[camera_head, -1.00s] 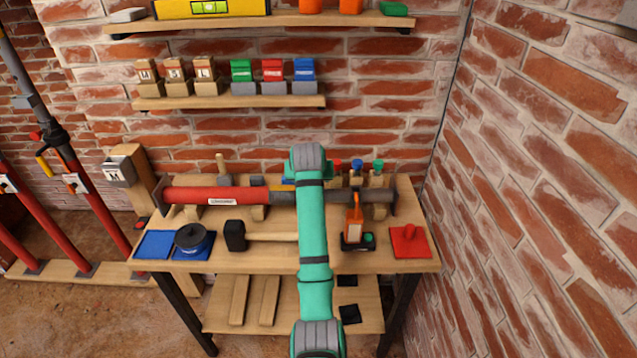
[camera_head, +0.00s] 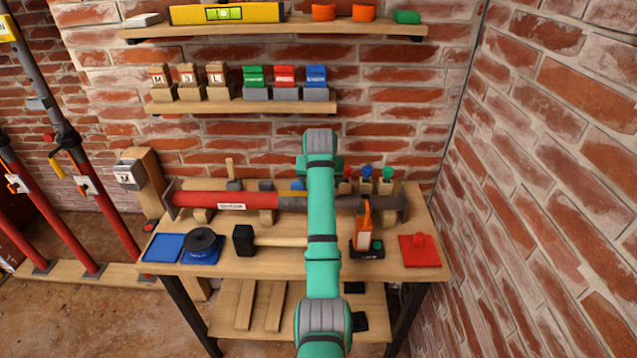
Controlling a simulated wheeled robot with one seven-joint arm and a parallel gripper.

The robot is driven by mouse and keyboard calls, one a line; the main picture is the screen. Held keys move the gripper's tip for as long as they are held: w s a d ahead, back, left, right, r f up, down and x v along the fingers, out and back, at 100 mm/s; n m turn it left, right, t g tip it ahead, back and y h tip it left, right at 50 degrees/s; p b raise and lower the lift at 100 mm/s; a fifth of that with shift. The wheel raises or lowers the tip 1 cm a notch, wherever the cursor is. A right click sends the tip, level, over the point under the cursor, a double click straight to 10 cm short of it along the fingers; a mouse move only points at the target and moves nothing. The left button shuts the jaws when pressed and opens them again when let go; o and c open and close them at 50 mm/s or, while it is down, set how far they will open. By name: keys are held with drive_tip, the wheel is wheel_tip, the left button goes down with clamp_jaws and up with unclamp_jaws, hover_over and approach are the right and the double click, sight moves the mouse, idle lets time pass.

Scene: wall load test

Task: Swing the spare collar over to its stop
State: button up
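A red and grey prop (camera_head: 203,198) lies lengthwise along the back of the workbench on wooden cradles, its red tube at left and its grey tube at right. My arm reaches forward over the bench. My gripper's fingers are hidden behind the arm, so I cannot see whether they touch anything.
On the bench are a black-headed mallet (camera_head: 244,240), a black spool (camera_head: 204,242) on a blue mat, an orange-handled tool (camera_head: 364,230) and a red plate (camera_head: 419,250). Shelves (camera_head: 250,107) hang behind. Upright red props (camera_head: 105,215) stand left; a brick wall (camera_head: 540,200) closes the right.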

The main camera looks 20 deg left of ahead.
drive_tip(key=o, duration=0.3)
drive_tip(key=shift+r, duration=0.15)
drive_tip(key=v, duration=1)
drive_tip(key=shift+s+r, duration=0.25)
drive_tip(key=shift+s, duration=0.05)
drive_tip(key=shift+c, duration=0.6)
